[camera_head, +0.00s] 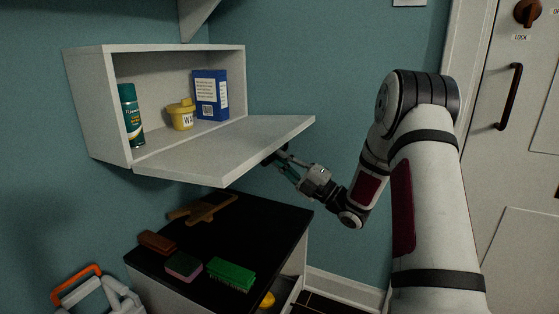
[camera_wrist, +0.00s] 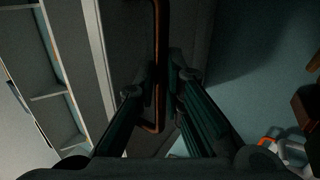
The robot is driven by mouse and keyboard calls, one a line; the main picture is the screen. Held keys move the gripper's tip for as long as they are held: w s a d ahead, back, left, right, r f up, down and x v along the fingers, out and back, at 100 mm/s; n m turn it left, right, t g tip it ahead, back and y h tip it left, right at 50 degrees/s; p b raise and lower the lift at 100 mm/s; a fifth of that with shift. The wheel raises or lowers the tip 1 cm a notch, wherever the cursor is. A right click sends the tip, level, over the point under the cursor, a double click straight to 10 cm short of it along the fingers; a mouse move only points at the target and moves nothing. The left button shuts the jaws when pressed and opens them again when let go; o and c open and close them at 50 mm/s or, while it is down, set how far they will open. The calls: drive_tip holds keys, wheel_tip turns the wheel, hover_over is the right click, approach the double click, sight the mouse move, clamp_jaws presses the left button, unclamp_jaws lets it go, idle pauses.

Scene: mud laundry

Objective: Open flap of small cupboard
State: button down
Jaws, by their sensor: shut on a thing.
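The small white cupboard (camera_head: 88,105) hangs on the teal wall at the left of the head view. Its flap (camera_head: 235,148) is folded down along the lower edge and stands out nearly level, so the inside is open to view. My gripper (camera_head: 277,160) is below the flap's outer right part, and its fingertips are partly hidden there. In the wrist view, my gripper (camera_wrist: 168,85) is shut on a brown bar handle (camera_wrist: 158,35) on the flap's outer face. The handle is hidden in the head view.
A green spray can (camera_head: 131,115), a yellow tub (camera_head: 181,116) and a blue box (camera_head: 211,95) stand inside the cupboard. Below is a black-topped cabinet (camera_head: 240,225) with several brushes and a sponge. A door (camera_head: 505,170) is at the right.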

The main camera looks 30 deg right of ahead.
drive_tip(key=shift+w+a+r+g+y, duration=0.1)
drive_tip(key=shift+a+g+y, duration=0.05)
drive_tip(key=shift+a, duration=0.25)
drive_tip(key=shift+w+a+r+g+y, duration=0.1)
drive_tip(key=shift+a+g+y, duration=0.05)
drive_tip(key=shift+a, duration=0.2)
drive_tip(key=c, duration=1.7)
unclamp_jaws()
drive_tip(key=shift+a, duration=0.2)
drive_tip(key=shift+w+d, duration=0.1)
drive_tip(key=shift+d+f, duration=0.1)
drive_tip(key=shift+d, duration=0.05)
drive_tip(key=shift+d, duration=0.1)
drive_tip(key=v, duration=0.8)
drive_tip(key=a+v, duration=0.1)
drive_tip(key=v, duration=0.3)
drive_tip(key=shift+s+a+f, duration=0.1)
drive_tip(key=shift+s, duration=0.25)
